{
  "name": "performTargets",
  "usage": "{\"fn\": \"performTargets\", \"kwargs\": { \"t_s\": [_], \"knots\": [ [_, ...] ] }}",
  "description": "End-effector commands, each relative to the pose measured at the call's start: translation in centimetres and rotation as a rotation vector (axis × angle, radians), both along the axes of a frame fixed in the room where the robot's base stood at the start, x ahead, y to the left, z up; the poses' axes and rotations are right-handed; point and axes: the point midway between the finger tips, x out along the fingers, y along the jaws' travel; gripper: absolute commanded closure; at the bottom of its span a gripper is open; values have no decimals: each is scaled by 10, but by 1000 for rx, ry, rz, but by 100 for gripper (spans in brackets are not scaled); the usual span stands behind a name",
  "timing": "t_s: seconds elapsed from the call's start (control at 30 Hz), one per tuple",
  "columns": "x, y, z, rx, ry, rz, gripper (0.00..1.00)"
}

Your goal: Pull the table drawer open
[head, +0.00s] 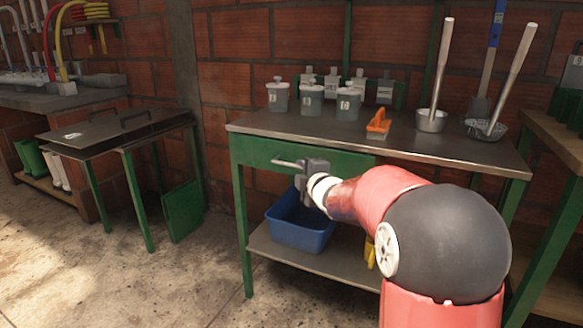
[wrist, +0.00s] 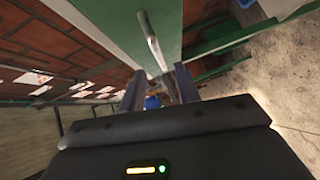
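The green table drawer (head: 258,153) sits under the grey metal top of the table (head: 420,150), and its front looks flush with the frame. Its metal bar handle (head: 284,162) sticks out from the front; my gripper hides its right end. My gripper (head: 306,174) is in front of the drawer at the handle's right end. In the wrist view the handle (wrist: 152,42) lies ahead, and its near end points into the gap between my two fingers (wrist: 159,78). The fingers are apart. I cannot tell whether they touch the handle.
A blue bin (head: 300,228) stands on the lower shelf (head: 270,248) under the drawer. Lidded containers (head: 312,100), an orange tool (head: 378,122) and metal ladles (head: 431,121) are on the tabletop. A low green-legged table (head: 120,127) stands left. The floor between is clear.

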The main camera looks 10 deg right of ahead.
Motion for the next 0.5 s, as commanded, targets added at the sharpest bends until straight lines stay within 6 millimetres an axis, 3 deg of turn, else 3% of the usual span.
{"fn": "performTargets", "kwargs": {
  "t_s": [0.5],
  "knots": [
    [68,13,-9,-1,-3,4,68]
  ]
}}
